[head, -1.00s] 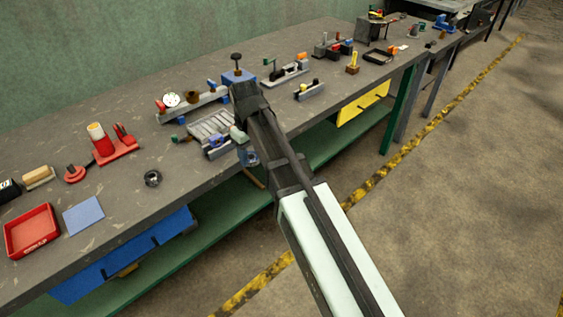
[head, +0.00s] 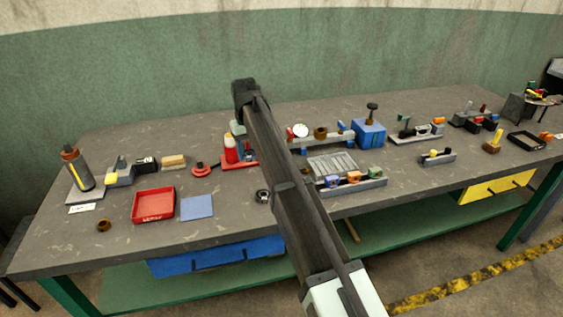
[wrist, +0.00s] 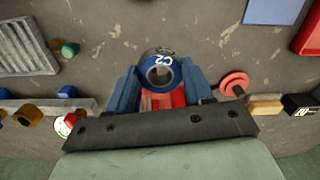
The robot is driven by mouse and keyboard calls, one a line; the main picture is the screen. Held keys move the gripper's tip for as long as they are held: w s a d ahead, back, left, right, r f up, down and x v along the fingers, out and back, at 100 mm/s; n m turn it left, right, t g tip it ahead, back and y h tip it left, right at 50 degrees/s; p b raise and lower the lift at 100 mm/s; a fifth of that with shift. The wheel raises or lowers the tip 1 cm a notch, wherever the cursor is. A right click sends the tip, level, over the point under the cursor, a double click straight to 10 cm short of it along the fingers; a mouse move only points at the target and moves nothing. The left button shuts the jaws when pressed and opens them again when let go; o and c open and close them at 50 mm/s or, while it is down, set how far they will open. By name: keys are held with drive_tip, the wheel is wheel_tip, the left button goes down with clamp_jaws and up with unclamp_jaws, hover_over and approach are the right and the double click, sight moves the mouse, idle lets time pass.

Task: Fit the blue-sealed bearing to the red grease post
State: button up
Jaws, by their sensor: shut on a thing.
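The blue-sealed bearing (wrist: 161,73), a ring marked "C2", is held between the blue fingers of my gripper (wrist: 161,82) in the wrist view. Its open bore faces the camera. The red grease post (head: 231,153) stands on its red base (head: 240,163) in the head view, left of my arm. Red parts of the post's fixture (wrist: 163,101) show just below the bearing in the wrist view. The bearing appears above the bench, apart from the post; their exact alignment cannot be told. My arm hides the fingers and bearing in the head view.
A dark bearing (head: 263,196) lies in front. A red tray (head: 153,205) and blue pad (head: 197,207) lie front left. Fixtures and a slatted grey plate (head: 333,166) crowd the right. Bare bench separates them.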

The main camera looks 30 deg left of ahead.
drive_tip(key=shift+m, duration=0.9)
drive_tip(key=s+a, duration=0.1)
drive_tip(key=a, duration=0.5)
drive_tip(key=s+a, duration=0.2)
drive_tip(key=a, duration=0.5)
drive_tip(key=s+a, duration=0.1)
drive_tip(key=a, duration=0.5)
drive_tip(key=shift+s+a+r, duration=0.2)
drive_tip(key=shift+f, duration=2.35)
drive_tip(key=shift+f, duration=1.5)
drive_tip(key=o, duration=1.2)
drive_tip(key=shift+o, duration=0.2)
wheel_tip(320, 180, up, 14)
drive_tip(key=shift+f, duration=0.1)
